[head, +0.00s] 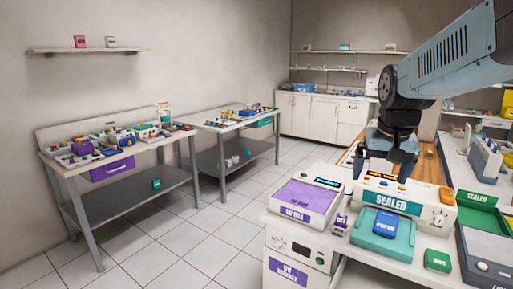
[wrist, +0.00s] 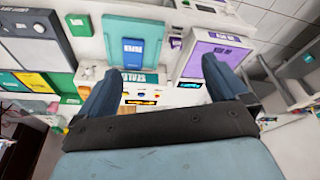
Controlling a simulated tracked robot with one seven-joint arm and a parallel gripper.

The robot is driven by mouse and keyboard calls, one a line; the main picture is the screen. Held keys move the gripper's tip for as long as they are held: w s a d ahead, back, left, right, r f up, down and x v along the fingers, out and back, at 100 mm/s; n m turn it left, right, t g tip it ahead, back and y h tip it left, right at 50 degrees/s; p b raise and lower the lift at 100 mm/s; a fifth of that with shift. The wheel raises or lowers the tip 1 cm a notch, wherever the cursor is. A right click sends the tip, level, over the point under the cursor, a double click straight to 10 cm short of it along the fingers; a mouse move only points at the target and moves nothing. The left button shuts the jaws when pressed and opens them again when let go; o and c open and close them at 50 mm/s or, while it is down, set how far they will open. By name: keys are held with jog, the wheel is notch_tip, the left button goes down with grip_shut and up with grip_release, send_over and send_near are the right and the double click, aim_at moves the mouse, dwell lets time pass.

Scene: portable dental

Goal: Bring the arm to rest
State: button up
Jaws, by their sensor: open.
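My arm (head: 445,60) reaches in from the upper right in the head view, bent at a dark joint. My gripper (head: 393,155) hangs at its end, just behind the white sealer (head: 415,208). In the wrist view my gripper (wrist: 160,95) has its two blue fingers spread wide with nothing between them. Below and beyond the fingers are the sealer's front panel and its teal tray. How far the fingertips are above the sealer I cannot tell.
A blue paper packet (head: 386,223) lies on the sealer's teal tray. A purple-topped UV box (head: 305,200) stands to its left, a green box (head: 437,260) to its right. Two workbenches (head: 115,162) with small items stand at left. The tiled floor (head: 190,230) between is clear.

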jog(key=s+a+n+t, duration=0.2)
jog(key=s+a, duration=0.3)
jog(key=s, duration=0.6)
jog(key=shift+s+n+y, duration=0.25)
jog(key=shift+n+y, duration=0.15)
